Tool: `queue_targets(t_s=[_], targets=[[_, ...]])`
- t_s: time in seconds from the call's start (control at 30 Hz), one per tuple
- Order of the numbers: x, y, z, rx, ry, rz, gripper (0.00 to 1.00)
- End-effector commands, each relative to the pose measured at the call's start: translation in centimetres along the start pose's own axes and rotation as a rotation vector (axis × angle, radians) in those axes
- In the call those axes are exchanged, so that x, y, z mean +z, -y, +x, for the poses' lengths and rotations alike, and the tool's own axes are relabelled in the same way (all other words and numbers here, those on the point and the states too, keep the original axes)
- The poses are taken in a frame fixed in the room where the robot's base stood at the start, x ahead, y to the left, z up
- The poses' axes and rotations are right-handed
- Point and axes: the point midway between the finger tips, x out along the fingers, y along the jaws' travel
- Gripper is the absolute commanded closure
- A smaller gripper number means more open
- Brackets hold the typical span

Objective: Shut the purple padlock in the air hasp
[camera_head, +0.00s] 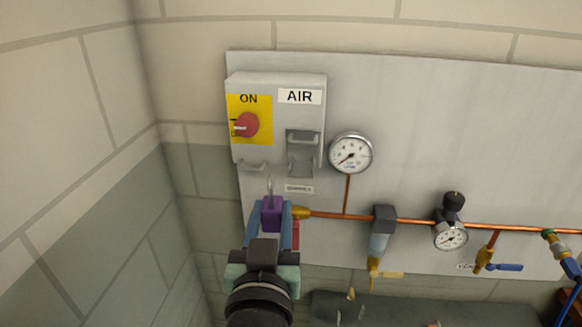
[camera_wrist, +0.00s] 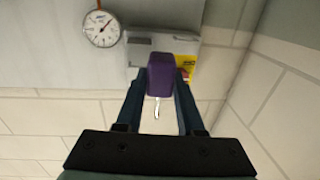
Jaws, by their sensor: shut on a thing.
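The purple padlock (camera_head: 272,214) is held upright between the fingers of my gripper (camera_head: 271,222), with its metal shackle pointing up. It also shows in the wrist view (camera_wrist: 174,72), between the two dark fingertips of my gripper (camera_wrist: 170,88). The AIR box (camera_head: 276,115) is on the wall panel above the padlock. In the head view the shackle lies below the box, apart from the hasp. I cannot tell whether the shackle is open.
A red switch (camera_head: 246,125) on a yellow plate is marked ON. A pressure gauge (camera_head: 350,153) is right of the box. A copper pipe (camera_head: 408,220) with valves runs right from near my gripper. A block wall (camera_head: 100,150) stands close on the left. A dark ledge (camera_head: 440,307) is below.

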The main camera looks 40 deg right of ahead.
Motion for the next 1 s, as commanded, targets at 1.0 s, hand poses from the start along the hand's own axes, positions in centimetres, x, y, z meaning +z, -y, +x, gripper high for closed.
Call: queue_targets(t_s=[1.0], targets=[[-2.7,-3.2,2.9,0.105,0.0,0.001,1.0]])
